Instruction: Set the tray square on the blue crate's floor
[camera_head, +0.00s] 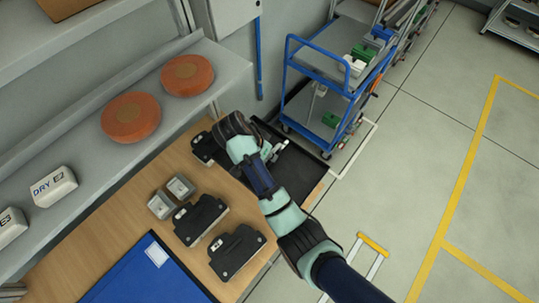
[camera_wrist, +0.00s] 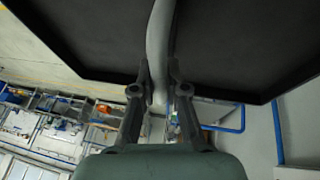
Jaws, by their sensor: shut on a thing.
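The dark tray (camera_head: 300,172) is at the far right end of the wooden table, partly hidden by my arm. My gripper (camera_head: 275,151) is at the tray. In the wrist view, my gripper (camera_wrist: 160,75) is shut on a pale grey bar between two dark panels of the tray (camera_wrist: 85,42). I cannot tell whether the tray touches the table. The blue crate (camera_head: 127,275), with a white label or sheet in it, is at the near left, cut off by the frame's bottom edge. It is well apart from the tray.
Two black cases (camera_head: 200,219) (camera_head: 236,252) and two small grey boxes (camera_head: 170,196) lie between tray and crate. Another black case (camera_head: 205,148) is left of my gripper. A shelf (camera_head: 80,160) with orange discs overhangs the back. A blue cart (camera_head: 322,75) stands beyond.

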